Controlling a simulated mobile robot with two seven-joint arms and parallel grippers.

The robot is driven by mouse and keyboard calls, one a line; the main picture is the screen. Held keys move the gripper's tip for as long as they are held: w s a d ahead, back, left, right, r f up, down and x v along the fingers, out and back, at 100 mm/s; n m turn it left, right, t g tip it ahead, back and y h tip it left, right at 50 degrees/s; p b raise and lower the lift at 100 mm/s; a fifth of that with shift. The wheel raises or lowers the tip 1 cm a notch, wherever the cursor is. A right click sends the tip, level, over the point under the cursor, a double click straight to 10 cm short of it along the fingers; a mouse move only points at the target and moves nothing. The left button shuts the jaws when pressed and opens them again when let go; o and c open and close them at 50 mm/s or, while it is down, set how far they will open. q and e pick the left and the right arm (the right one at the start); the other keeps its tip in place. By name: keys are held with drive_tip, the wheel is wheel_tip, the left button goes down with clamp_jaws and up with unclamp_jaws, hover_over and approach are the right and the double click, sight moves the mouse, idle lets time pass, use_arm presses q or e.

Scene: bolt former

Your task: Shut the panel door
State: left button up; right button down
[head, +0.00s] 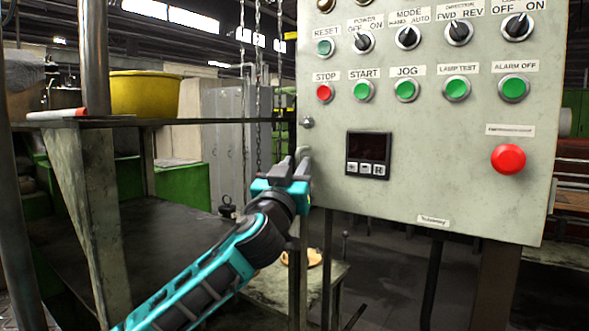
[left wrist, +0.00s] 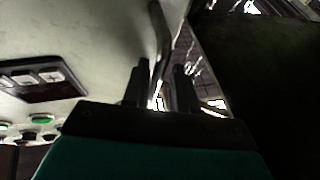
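The panel door (head: 440,190) is a large grey-green plate with labelled buttons and knobs, filling the right of the head view. Its underside edge and surface also show at upper left in the left wrist view (left wrist: 100,50). A grey curved handle (head: 302,154) stands at its left edge; in the left wrist view the handle (left wrist: 160,40) runs down toward the space between my fingertips. My left gripper (head: 288,170) is at that edge, fingers apart around or just short of the handle; contact is unclear. My right gripper is not in view.
A dark metal table (head: 150,235) and a shelf with a yellow tub (head: 145,94) stand at left. Chains (head: 258,90) hang behind my left gripper. A red stop button (head: 508,159) sticks out of the panel. Dark open floor lies below the panel.

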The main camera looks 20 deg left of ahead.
use_arm(q)
drive_tip(key=shift+d+f, duration=0.2)
drive_tip(key=shift+d, duration=0.1)
drive_tip(key=shift+s+d+f, duration=0.1)
drive_tip(key=shift+s+f, duration=0.1)
drive_tip(key=b+v, duration=0.2)
drive_tip(key=v, duration=1)
drive_tip(key=shift+s+a+r, duration=0.25)
drive_tip(key=shift+a, duration=0.1)
wheel_tip(320, 180, down, 24)
drive_tip(key=d+m+g+h, duration=0.3)
drive_tip(key=g, duration=0.3)
drive_tip(key=s+d+f+g, duration=0.1)
drive_tip(key=s+f+g, duration=0.2)
drive_tip(key=s+f, duration=0.7)
drive_tip(key=s+d+f+g+p, duration=0.1)
drive_tip(key=s+f+g, duration=0.1)
drive_tip(key=s+f, duration=0.8)
wheel_tip(320, 180, down, 5)
drive_tip(key=shift+r+g+h, duration=0.1)
drive_tip(key=shift+g+h, duration=0.2)
drive_tip(key=shift+g, duration=0.1)
